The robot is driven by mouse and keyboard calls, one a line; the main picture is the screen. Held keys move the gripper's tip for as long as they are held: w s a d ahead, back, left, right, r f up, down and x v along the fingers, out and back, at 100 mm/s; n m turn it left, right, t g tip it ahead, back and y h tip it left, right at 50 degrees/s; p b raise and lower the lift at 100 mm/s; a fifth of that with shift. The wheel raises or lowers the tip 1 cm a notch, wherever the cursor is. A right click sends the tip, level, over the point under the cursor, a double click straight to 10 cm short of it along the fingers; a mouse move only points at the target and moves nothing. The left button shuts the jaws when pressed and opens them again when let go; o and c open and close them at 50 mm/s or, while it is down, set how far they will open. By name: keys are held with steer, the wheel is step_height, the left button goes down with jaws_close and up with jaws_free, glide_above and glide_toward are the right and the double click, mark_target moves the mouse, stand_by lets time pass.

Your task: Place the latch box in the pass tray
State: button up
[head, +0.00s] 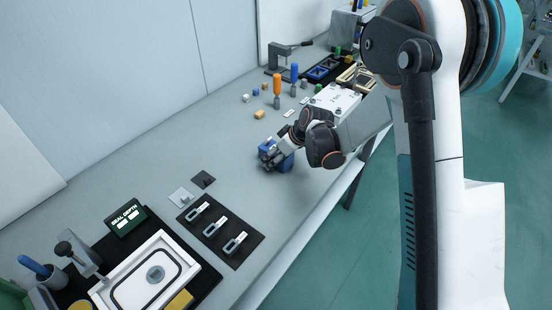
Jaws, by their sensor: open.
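A small blue box (286,163), which looks like the latch box, stands on the grey bench near its front edge. My gripper (268,157) is right at this box, with its dark fingers over the box's left side and top. The fingers partly hide the box, and I cannot tell whether they touch it. My gripper is open. No tray is clearly marked as the pass tray; a dark tray with blue frames (320,69) and a pale tray (352,78) lie at the back of the bench, partly behind my arm.
A black mat with several metal latches (220,231) lies left of the box. A white framed fixture (149,275) and a small display (125,217) are at the lower left. Orange- and blue-handled tools (277,86) stand farther back. Bare bench surrounds the box.

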steer(key=shift+r, duration=0.1)
steer(key=c, duration=1.6)
